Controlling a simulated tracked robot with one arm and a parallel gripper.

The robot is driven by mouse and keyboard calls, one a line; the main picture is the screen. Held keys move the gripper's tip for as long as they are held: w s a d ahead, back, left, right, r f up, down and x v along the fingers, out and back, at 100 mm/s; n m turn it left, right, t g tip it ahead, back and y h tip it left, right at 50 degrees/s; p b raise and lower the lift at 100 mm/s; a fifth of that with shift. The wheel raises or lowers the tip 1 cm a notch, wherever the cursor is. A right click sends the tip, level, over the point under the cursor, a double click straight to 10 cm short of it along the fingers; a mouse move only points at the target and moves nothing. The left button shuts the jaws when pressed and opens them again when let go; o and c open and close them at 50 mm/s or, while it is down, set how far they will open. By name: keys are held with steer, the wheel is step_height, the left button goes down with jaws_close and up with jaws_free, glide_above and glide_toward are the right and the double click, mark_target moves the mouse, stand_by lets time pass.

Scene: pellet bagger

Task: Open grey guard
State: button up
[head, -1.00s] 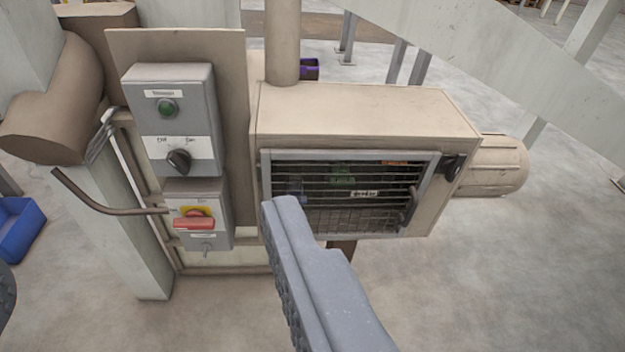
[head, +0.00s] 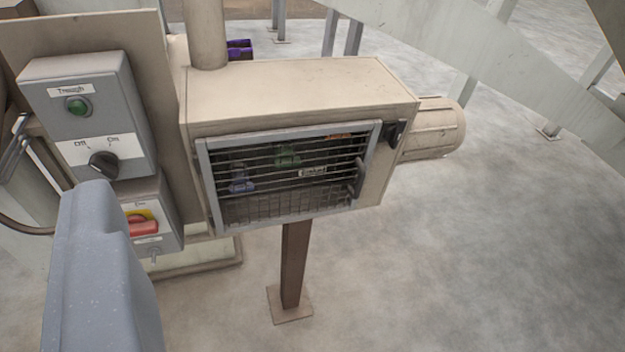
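The grey guard (head: 205,182) is a framed grille of horizontal bars on the front of a beige box. It lies flat over the box opening and looks shut. An upright dark handle (head: 360,178) is on its right side, and a black latch-like part (head: 395,133) is by its upper right corner. Dim coloured fittings show behind the bars. One grey finger of my gripper (head: 100,275) shows at the lower left, left of the guard and clear of it in the picture. The other finger is out of view. Nothing is seen held.
A control box (head: 92,110) with a green button and a black knob is left of the guard. A red switch (head: 142,226) is below it, partly behind my finger. A brown post (head: 295,265) stands under the beige box. Floor at right is clear.

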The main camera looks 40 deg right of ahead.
steer(key=w+d+f+m, duration=0.2)
steer(key=w+f, duration=0.6)
steer(key=w, duration=0.3)
steer(key=m+g+h, duration=0.4)
steer(key=m+h, duration=0.3)
steer(key=h, duration=0.7)
glide_toward(360, 182)
steer(key=shift+t+y, duration=0.3)
steer(key=x, duration=0.9)
steer(key=shift+s+d, duration=0.15)
steer(key=shift+d, duration=0.05)
jaws_close()
